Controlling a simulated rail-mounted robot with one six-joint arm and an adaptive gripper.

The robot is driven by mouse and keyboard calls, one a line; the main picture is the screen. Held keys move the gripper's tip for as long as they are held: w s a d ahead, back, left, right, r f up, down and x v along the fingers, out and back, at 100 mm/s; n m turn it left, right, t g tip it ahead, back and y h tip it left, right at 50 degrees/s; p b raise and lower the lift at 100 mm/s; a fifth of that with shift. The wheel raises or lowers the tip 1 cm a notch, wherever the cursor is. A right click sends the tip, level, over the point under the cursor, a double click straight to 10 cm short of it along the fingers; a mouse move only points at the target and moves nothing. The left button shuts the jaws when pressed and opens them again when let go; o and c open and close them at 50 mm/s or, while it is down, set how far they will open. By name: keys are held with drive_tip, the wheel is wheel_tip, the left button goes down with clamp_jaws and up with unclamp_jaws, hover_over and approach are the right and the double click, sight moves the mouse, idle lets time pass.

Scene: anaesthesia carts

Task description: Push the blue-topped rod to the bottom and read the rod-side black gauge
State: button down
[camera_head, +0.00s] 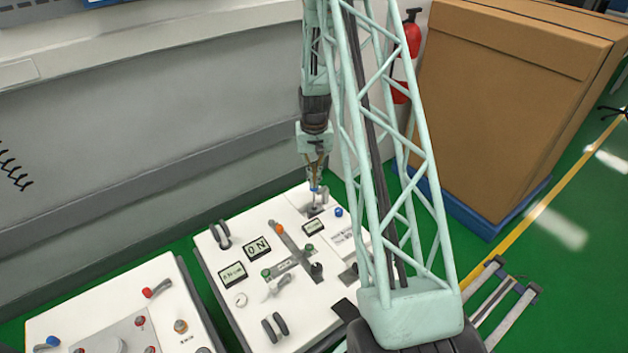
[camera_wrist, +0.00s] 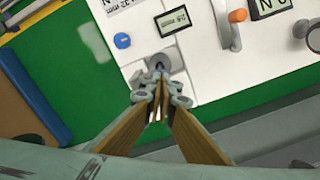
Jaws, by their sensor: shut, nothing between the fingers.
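My gripper (camera_head: 316,180) points down over the back of the white cart panel (camera_head: 215,262), with its fingers shut. A small blue top (camera_head: 314,189) shows right at the fingertips, above a grey metal fitting on the panel. Whether the fingers touch the rod I cannot tell. A black-framed display (camera_head: 313,226) lies near the rod; it also shows in the wrist view (camera_wrist: 172,20), its digits too small to read.
A separate blue knob (camera_head: 338,212) sits right of the rod. A second cart (camera_head: 70,312) stands left. A grey wall is behind; cardboard boxes (camera_head: 505,110) are right.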

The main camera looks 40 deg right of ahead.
idle(0.6)
drive_tip(key=shift+r+p, duration=1.5)
drive_tip(key=shift+r, duration=1.95)
